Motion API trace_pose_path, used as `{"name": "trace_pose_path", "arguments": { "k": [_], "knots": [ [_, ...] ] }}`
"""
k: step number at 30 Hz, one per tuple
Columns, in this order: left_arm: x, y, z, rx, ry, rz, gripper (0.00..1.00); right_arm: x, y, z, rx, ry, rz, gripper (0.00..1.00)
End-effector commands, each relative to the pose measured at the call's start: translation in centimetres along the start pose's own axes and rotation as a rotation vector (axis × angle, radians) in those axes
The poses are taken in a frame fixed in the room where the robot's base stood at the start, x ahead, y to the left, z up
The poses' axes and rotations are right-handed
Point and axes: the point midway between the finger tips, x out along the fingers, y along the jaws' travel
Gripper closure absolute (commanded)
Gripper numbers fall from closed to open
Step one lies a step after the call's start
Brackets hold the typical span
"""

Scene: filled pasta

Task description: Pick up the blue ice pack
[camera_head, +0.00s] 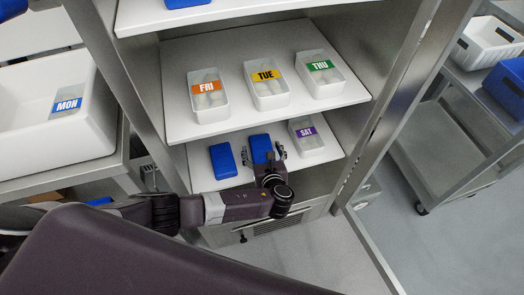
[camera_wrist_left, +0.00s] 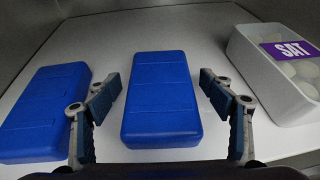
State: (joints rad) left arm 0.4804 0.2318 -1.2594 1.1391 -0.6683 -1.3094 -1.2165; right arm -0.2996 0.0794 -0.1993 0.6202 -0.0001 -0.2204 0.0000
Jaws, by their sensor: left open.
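Two blue ice packs lie on the lower white shelf. One blue ice pack (camera_head: 261,148) is at my left gripper in the head view, and in the left wrist view this ice pack (camera_wrist_left: 161,98) lies between the open fingers, apart from both. The other ice pack (camera_head: 223,161) lies to its left, and it also shows at the left of the wrist view (camera_wrist_left: 42,112). My left gripper (camera_head: 264,157) is open and empty at the shelf's front; its fingers (camera_wrist_left: 162,95) straddle the near part of the middle pack. My right gripper is not in view.
A container labelled SAT (camera_head: 308,142) stands right of the packs on the lower shelf (camera_head: 199,183). The shelf above (camera_head: 180,125) holds containers labelled FRI (camera_head: 208,104), TUE (camera_head: 267,92) and THU (camera_head: 321,82). Metal cabinet walls flank the shelves. A cart (camera_head: 450,130) stands at right.

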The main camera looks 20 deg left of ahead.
Motion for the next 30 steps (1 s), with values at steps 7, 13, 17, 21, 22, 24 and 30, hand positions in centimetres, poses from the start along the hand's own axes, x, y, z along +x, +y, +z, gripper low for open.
{"name": "trace_pose_path", "arguments": {
  "k": [7,13,17,21,22,24,30],
  "knots": [
    [-0.06,-0.03,-0.03,0.000,0.001,-0.001,0.33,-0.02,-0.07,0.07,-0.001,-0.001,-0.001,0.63],
    [-0.07,-0.03,-0.03,0.000,0.001,-0.001,0.55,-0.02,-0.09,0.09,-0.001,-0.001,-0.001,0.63],
    [-0.08,-0.03,-0.04,0.000,0.001,-0.001,0.69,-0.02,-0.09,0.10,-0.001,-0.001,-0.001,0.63],
    [-0.07,-0.06,0.07,0.000,-0.001,-0.001,0.80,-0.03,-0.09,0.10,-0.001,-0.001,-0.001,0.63],
    [-0.08,-0.06,0.07,0.000,-0.001,-0.001,0.80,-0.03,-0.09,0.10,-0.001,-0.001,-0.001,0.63],
    [-0.08,-0.06,0.07,0.000,-0.001,-0.001,0.80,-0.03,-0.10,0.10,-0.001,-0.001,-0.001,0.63],
    [0.08,0.06,0.28,0.000,-0.001,0.000,0.80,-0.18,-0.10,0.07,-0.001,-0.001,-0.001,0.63]
  ]
}}
